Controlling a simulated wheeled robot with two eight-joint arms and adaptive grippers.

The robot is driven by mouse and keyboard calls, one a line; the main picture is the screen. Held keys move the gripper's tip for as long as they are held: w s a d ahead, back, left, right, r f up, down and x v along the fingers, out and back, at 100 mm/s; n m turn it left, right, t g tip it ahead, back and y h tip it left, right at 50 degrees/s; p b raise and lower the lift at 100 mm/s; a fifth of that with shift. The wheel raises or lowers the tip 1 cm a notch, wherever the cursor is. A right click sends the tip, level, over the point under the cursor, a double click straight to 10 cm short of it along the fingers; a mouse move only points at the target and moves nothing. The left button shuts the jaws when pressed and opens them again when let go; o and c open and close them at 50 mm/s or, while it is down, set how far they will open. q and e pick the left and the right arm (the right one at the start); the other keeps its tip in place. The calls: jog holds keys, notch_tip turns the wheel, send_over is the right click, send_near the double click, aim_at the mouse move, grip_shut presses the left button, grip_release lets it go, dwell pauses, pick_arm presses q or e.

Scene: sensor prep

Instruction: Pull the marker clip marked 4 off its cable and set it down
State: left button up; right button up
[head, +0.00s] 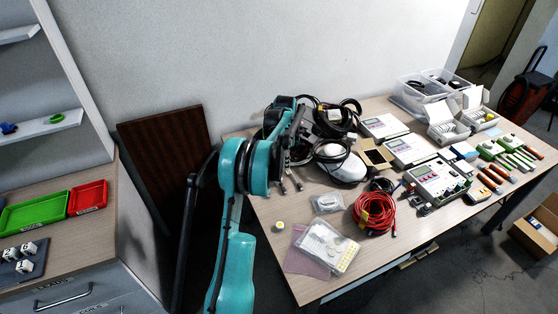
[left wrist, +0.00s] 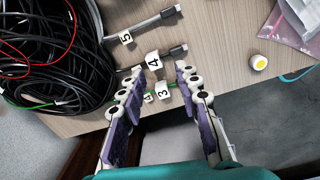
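The white marker clip marked 4 (left wrist: 153,62) sits on a dark cable with a grey plug end, near the table edge in the left wrist view. A clip marked 5 (left wrist: 126,38) is on the grey cable above it. A clip marked 3 (left wrist: 163,90) is just below, with another small clip (left wrist: 148,98) partly hidden beside it on a green cable. My left gripper (left wrist: 157,75) is open, its purple-padded fingers apart on either side of clips 4 and 3. No clip is visibly gripped. In the head view my left arm largely hides this spot. My right gripper is not in view.
A black cable coil (left wrist: 55,60) lies left of the clips. A small yellow-topped pot (head: 279,226), bagged parts (head: 328,247) and a red cable coil (head: 375,212) are on the table (head: 262,205). Bare tabletop lies between clips and pot.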

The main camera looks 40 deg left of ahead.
pick_arm(q)
jog(key=shift+a+f+n, duration=0.9)
jog(key=shift+a+f, duration=0.55)
jog(key=shift+f, duration=0.15)
jog(key=shift+d+f, duration=0.1)
jog(key=shift+f, duration=0.55)
notch_tip(320, 180, down, 6)
jog(key=b, duration=0.2)
jog(key=shift+f+b, duration=0.1)
jog(key=shift+b, duration=0.2)
grip_shut()
